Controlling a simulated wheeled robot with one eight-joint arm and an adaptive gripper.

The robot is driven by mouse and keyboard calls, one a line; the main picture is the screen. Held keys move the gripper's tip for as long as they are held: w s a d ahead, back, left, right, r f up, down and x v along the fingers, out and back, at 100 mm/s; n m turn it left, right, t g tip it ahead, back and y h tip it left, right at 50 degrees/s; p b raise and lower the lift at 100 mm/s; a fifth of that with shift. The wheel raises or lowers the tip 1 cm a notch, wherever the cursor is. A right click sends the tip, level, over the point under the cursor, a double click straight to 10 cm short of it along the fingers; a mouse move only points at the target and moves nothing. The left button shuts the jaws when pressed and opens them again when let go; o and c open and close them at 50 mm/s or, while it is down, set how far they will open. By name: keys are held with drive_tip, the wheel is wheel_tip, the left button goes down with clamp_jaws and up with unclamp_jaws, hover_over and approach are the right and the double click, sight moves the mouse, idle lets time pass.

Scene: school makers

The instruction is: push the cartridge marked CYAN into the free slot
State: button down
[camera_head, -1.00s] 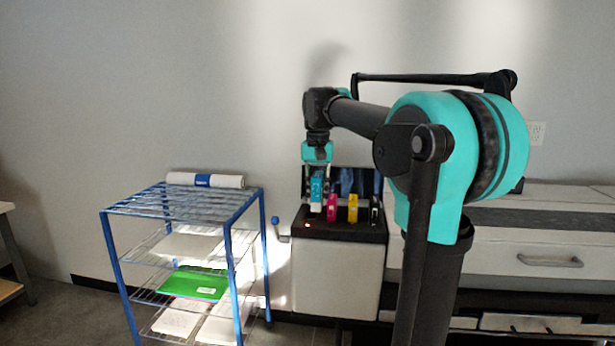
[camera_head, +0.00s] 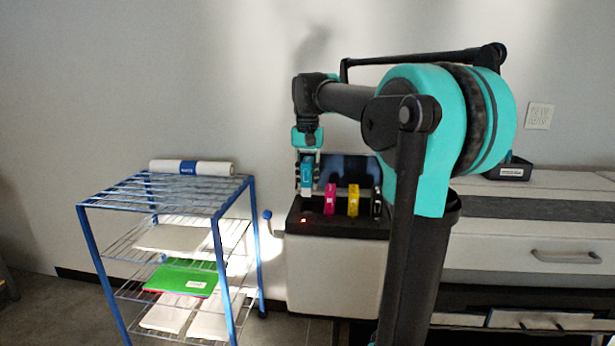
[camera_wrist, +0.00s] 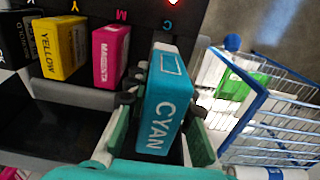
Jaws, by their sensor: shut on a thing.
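The CYAN cartridge (camera_head: 307,176) is blue with white lettering and is upright at the left end of the cartridge row. My gripper (camera_head: 307,163) holds it from above. In the wrist view, the cartridge (camera_wrist: 163,100) sits between my gripper's fingers (camera_wrist: 165,120), tilted in the picture, near the printed letter C (camera_wrist: 167,24). The printer (camera_head: 335,265) is black on top with a pale front. The free slot is hidden behind or under the cartridge, so I cannot tell whether its lower end is in the slot.
The magenta cartridge (camera_wrist: 110,52), yellow cartridge (camera_wrist: 59,47) and black cartridge (camera_wrist: 14,40) stand in a row beside cyan. A red light (camera_head: 304,220) glows on the printer's front edge. A blue wire rack (camera_head: 215,200) stands left of the printer, with a roll (camera_head: 192,168) on top.

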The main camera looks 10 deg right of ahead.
drive_tip(key=shift+f, duration=2.75)
drive_tip(key=c, duration=1.2)
unclamp_jaws()
